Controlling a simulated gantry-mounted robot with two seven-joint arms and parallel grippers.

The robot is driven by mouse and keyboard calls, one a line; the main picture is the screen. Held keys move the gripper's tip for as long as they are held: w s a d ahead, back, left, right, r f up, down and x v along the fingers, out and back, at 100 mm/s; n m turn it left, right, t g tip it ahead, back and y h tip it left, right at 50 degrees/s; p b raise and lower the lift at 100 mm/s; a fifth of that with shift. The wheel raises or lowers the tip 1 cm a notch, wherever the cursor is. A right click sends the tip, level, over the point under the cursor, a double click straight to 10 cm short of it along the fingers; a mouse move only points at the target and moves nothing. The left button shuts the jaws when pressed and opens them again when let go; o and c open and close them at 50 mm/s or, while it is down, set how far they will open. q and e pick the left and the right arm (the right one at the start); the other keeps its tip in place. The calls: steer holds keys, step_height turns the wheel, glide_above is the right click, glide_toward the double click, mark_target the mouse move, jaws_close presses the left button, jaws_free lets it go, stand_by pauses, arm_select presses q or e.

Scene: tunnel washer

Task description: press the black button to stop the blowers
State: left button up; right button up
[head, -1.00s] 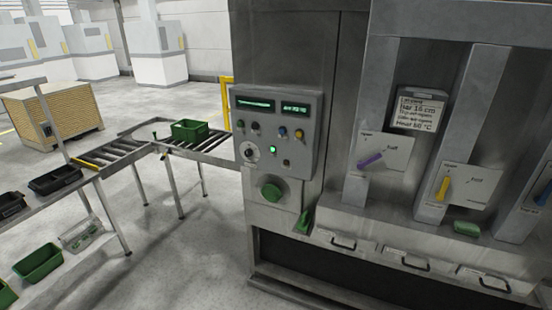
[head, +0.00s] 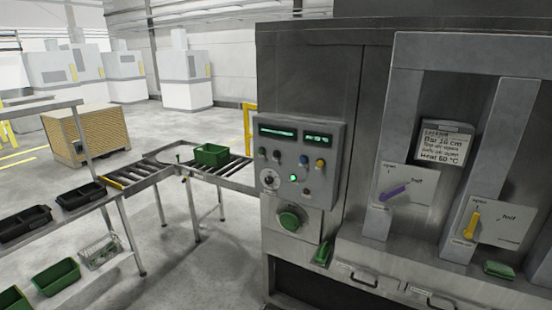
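The grey control panel (head: 330,150) is on the front of the washer, right of centre. It has two green-lit displays (head: 278,132) at the top. Below them is a row of small knobs or buttons: dark ones (head: 277,155) at the left, then a blue one (head: 303,160) and a yellow one (head: 320,163). Lower down are a round pale dial (head: 269,180), a glowing green light (head: 293,178) and a small dark control (head: 306,192). Which of the dark ones is the black button is too small to tell. Neither of my grippers is in view.
A large green round knob (head: 290,219) sits below the panel, with a green piece (head: 322,254) to its right. Purple (head: 396,192) and yellow (head: 471,225) levers are further right. A roller conveyor (head: 222,172) with a green crate (head: 211,155) stands left. The floor before it is clear.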

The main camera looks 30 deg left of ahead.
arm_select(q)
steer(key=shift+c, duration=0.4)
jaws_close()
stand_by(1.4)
